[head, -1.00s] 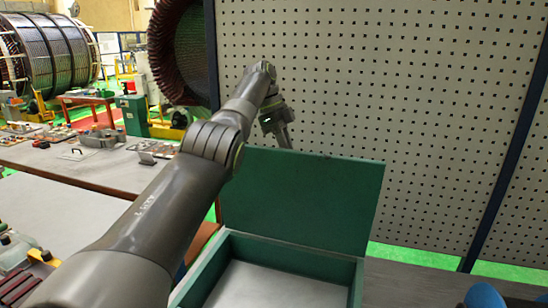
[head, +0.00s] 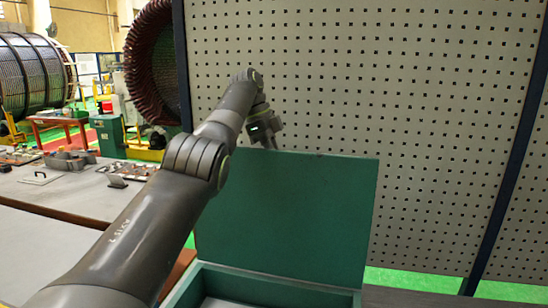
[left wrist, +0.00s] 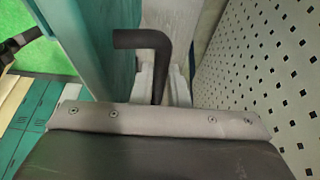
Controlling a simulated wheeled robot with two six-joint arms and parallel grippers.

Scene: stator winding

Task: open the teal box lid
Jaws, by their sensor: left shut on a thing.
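The teal box (head: 255,285) is at the bottom centre of the head view, its interior partly showing. Its lid (head: 290,210) stands raised, close to upright, with its inner face towards me. My left gripper (head: 268,143) is at the lid's top edge, left of its middle, with its fingertips hidden behind the lid. In the left wrist view, a dark bent handle (left wrist: 147,40) sits at the grey fingers beside the teal lid (left wrist: 95,45). The left gripper is shut on this handle. My right gripper is not in view.
A perforated panel (head: 430,110) stands close behind the lid, with a dark post (head: 505,190) at the right. A table (head: 70,200) with several small parts is at the left. A large stator (head: 35,75) stands in the background.

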